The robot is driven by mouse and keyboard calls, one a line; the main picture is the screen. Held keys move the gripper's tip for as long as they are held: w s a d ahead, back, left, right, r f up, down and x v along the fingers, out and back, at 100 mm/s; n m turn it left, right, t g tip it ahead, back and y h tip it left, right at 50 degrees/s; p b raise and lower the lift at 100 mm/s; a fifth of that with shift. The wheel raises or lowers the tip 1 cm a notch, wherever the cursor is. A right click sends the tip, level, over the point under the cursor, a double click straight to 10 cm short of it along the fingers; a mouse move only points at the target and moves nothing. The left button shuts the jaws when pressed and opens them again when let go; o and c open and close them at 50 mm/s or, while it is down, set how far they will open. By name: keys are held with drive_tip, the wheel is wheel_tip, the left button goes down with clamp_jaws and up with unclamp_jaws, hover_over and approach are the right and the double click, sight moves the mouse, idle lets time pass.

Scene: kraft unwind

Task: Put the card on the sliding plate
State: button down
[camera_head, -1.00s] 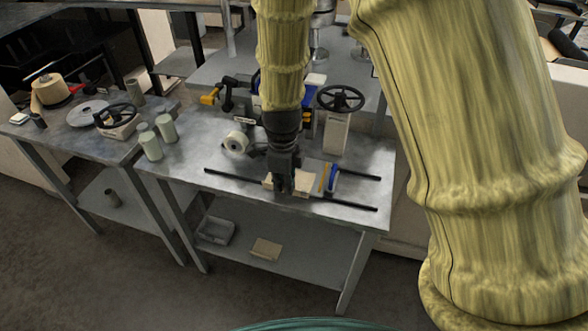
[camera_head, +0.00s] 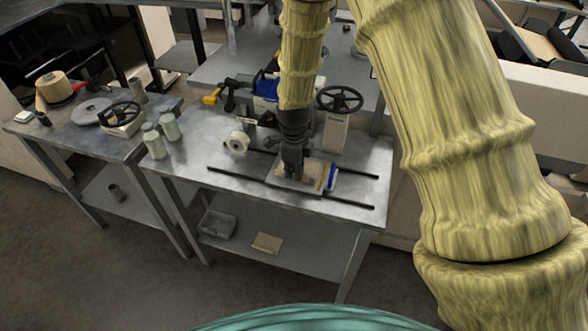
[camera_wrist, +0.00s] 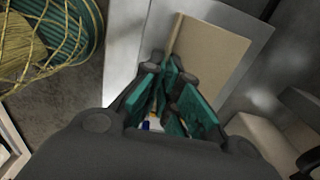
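The tan card (camera_wrist: 210,55) lies over the pale grey sliding plate (camera_wrist: 257,30) in the wrist view. In the head view the card (camera_head: 314,171) is partly hidden by my gripper. The sliding plate (camera_head: 284,184) is on the table between two black rails, with blue and yellow parts on its right side. My gripper (camera_wrist: 172,72) points down over the plate, its teal fingertips close together at the card's near edge. It looks shut on that edge, though the fingers hide the contact. I cannot tell whether the card rests fully on the plate.
Two black rails (camera_head: 240,180) run along the table (camera_head: 190,165). A handwheel (camera_head: 340,99) on a pale post and a white roll (camera_head: 237,141) stand behind the plate. A tray (camera_head: 217,225) and a tan sheet (camera_head: 267,243) lie on the lower shelf.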

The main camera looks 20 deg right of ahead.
drive_tip(key=shift+f, duration=0.15)
drive_tip(key=shift+f, duration=0.1)
drive_tip(key=c, duration=1.6)
unclamp_jaws()
drive_tip(key=shift+c, duration=0.2)
wheel_tip(320, 180, up, 12)
drive_tip(key=b, duration=0.3)
drive_tip(key=shift+b, duration=0.35)
